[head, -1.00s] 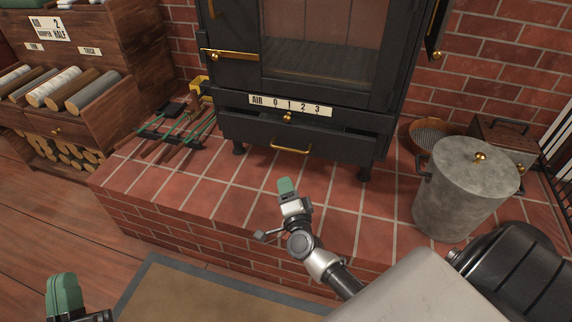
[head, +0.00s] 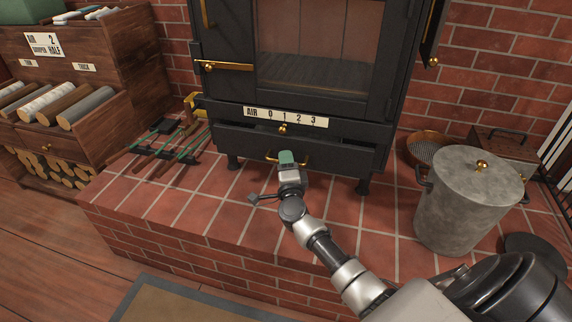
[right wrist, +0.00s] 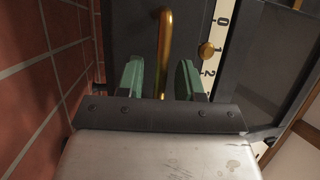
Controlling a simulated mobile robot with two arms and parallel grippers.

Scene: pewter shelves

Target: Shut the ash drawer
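The ash drawer (head: 330,155) is the dark front at the bottom of the black stove. It stands out a little, with a dark gap above its top edge. Its brass bar handle (head: 271,156) is partly hidden by my right gripper (head: 287,157) in the head view. In the right wrist view, the green fingers of my right gripper (right wrist: 159,80) are apart. The brass handle (right wrist: 165,50) shows in the space between them, and no finger visibly presses on it. How deep it sits between the fingers is unclear. My left gripper is out of view.
The stove (head: 310,110) stands on a raised brick hearth (head: 190,205). A grey lidded bucket (head: 460,205) and a copper pan (head: 425,148) are to the right. Fire tools (head: 165,145) lie left of the stove. The hearth in front of the drawer is clear.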

